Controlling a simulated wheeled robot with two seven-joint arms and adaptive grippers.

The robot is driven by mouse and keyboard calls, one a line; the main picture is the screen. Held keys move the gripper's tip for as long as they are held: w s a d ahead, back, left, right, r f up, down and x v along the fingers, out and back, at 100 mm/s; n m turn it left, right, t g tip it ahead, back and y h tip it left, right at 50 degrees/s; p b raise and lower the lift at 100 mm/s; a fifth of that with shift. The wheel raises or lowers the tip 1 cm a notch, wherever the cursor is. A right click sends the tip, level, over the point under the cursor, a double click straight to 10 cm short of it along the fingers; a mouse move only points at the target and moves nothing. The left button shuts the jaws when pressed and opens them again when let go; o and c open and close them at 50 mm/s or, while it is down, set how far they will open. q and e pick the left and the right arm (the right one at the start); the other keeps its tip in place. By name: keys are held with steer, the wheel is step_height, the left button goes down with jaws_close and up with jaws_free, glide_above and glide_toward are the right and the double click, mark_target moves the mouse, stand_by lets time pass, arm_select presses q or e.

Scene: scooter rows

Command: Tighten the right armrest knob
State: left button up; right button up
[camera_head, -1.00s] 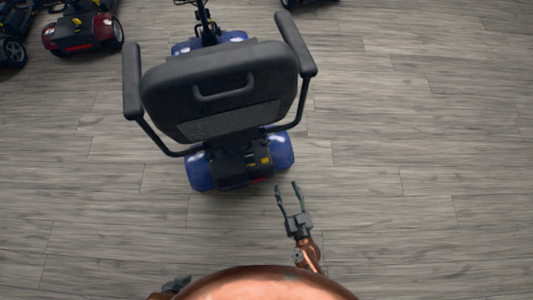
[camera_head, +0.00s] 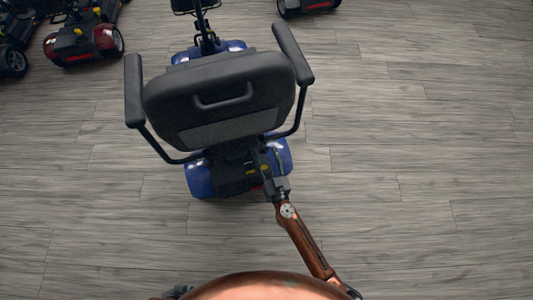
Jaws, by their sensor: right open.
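A blue scooter (camera_head: 199,180) with a black seat (camera_head: 220,95) stands with its back to me. Its right armrest (camera_head: 293,54) is a black padded bar, with a bent tube (camera_head: 301,108) running down and in under the seat. I cannot make out the armrest knob; the area under the seat is dark and partly behind my gripper. My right gripper (camera_head: 270,158) is open at the scooter's right rear, below the seat, overlapping the blue rear cover in view. Contact cannot be told. Only a dark bit of what seems my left gripper (camera_head: 180,291) shows at the bottom edge.
The left armrest (camera_head: 134,90) sticks out on the other side of the seat. A red scooter (camera_head: 83,44) and others stand at the upper left, and another (camera_head: 308,6) at the top edge. The wood-look floor (camera_head: 430,170) to the right is clear.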

steer(key=c, duration=1.2)
steer(key=shift+o, duration=0.2)
